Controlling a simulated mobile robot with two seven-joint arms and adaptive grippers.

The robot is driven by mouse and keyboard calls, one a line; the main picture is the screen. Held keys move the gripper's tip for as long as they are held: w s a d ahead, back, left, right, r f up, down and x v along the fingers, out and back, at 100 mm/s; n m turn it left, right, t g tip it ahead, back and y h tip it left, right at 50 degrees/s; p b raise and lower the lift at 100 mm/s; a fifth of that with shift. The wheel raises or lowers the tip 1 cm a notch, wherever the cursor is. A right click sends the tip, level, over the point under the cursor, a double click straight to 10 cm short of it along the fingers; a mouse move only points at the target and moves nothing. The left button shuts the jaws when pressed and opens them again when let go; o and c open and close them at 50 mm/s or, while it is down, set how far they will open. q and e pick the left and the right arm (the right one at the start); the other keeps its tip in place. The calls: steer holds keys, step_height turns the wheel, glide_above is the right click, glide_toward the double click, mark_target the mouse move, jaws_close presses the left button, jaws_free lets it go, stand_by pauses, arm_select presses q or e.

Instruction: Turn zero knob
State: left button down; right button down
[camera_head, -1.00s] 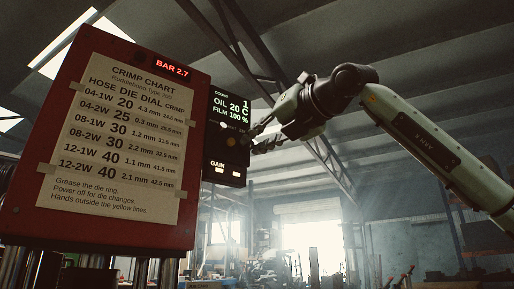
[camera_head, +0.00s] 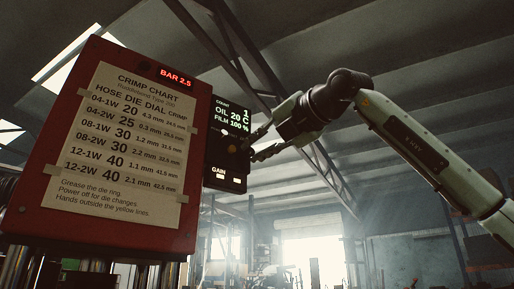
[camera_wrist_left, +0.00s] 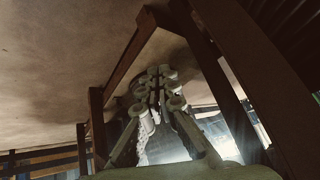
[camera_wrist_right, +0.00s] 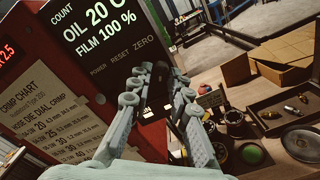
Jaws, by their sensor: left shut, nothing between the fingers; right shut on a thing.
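The zero knob, a dark knob (camera_wrist_right: 157,92), sits below the ZERO label on the black control panel (camera_head: 222,168), at the panel's right edge. My right gripper (camera_head: 257,145) reaches it from the right, with one finger above and one below. In the right wrist view the fingers (camera_wrist_right: 158,88) are on either side of the knob and partly hide it. The panel display reads count 1, oil 20 C, film 100 %.
The red crimper housing (camera_head: 150,70) carries a paper crimp chart (camera_head: 120,140) and a red display reading BAR 2.5. POWER and RESET labels stand left of ZERO. Below, a bench holds a tray (camera_wrist_right: 285,92), dark cylindrical parts and a cardboard box (camera_wrist_right: 235,72).

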steer(key=c, duration=1.4)
jaws_free()
steer(key=v, duration=1.2)
